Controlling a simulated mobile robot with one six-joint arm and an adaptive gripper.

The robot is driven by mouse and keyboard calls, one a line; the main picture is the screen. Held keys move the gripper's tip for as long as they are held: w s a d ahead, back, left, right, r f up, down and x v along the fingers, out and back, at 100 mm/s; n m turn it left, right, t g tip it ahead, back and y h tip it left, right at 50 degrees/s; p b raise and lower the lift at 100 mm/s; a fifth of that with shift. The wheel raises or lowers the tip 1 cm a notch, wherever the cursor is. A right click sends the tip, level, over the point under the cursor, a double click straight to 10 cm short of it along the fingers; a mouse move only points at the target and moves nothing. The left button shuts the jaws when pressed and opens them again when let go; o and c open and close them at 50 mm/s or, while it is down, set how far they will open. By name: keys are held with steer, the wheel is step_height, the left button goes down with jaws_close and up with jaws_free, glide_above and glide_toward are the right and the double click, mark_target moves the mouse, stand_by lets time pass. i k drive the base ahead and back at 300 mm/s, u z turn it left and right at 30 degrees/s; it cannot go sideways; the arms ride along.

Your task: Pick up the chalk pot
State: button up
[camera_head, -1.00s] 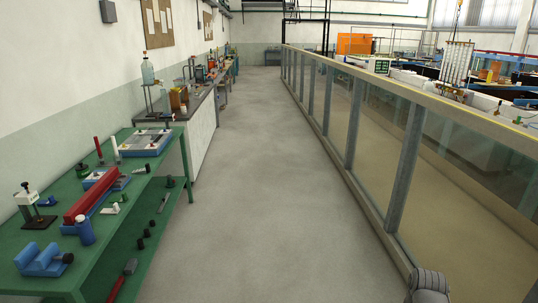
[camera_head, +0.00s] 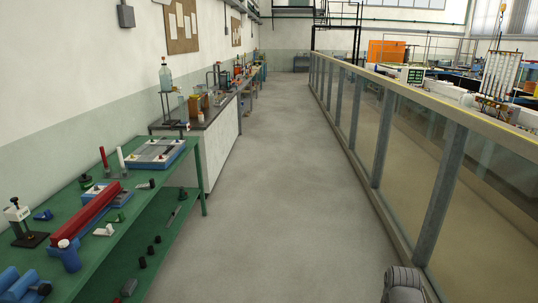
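No thing in view can be told for certain as the chalk pot. A small blue pot-like object with a pale top (camera_head: 68,256) stands upright at the front edge of the green bench (camera_head: 150,215), at the lower left; it may be the chalk pot, but its contents are too small to tell. It stands beside a long red bar (camera_head: 88,216) on a blue base. My gripper does not show as such. A grey ribbed rounded part at the bottom right seems to be mine, and no fingers show on it.
The bench also bears a blue-framed tray (camera_head: 155,154), red and white upright sticks and a black stand (camera_head: 25,235). A dark-topped counter (camera_head: 205,118) stands beyond. The glass flume (camera_head: 410,150) runs along the right. The grey floor aisle (camera_head: 270,180) between is clear.

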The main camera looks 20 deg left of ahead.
mark_target(72, 261)
steer(key=u, duration=0.2)
steer(key=i, duration=0.7)
steer(key=u, duration=0.8)
steer(key=i, duration=0.5)
steer(key=u, duration=0.9)
steer(key=i, duration=0.75)
steer(key=u, duration=0.3)
steer(key=k, duration=0.95)
steer(key=u, duration=0.1)
steer(key=i, duration=0.3)
steer(key=u, duration=0.05)
